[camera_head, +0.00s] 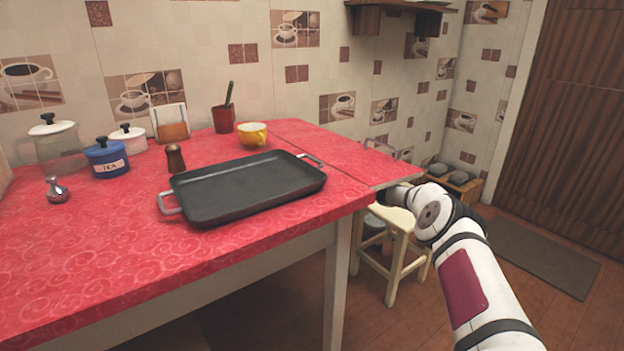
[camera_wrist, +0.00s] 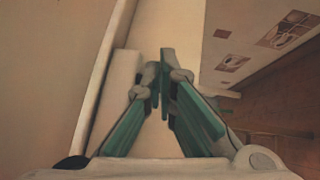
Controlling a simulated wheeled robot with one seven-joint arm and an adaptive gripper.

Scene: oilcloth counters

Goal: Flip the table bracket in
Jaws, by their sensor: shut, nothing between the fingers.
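The table (camera_head: 110,235) has a red patterned top, with a leaf (camera_head: 345,155) along its right end that lies level with the top. My arm reaches to the underside of the leaf's front corner, and my gripper is hidden there in the head view. In the wrist view my gripper (camera_wrist: 162,70) is shut and empty, its teal fingers together. Behind it runs a pale board (camera_wrist: 178,25), with a pale block (camera_wrist: 113,95) left of the fingers. This may be the table bracket, but I cannot tell. I cannot tell if the fingers touch it.
A black tray (camera_head: 245,185) lies on the table near the leaf. A pale stool (camera_head: 398,222) stands below the leaf. The floor at right holds a mat (camera_head: 545,258).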

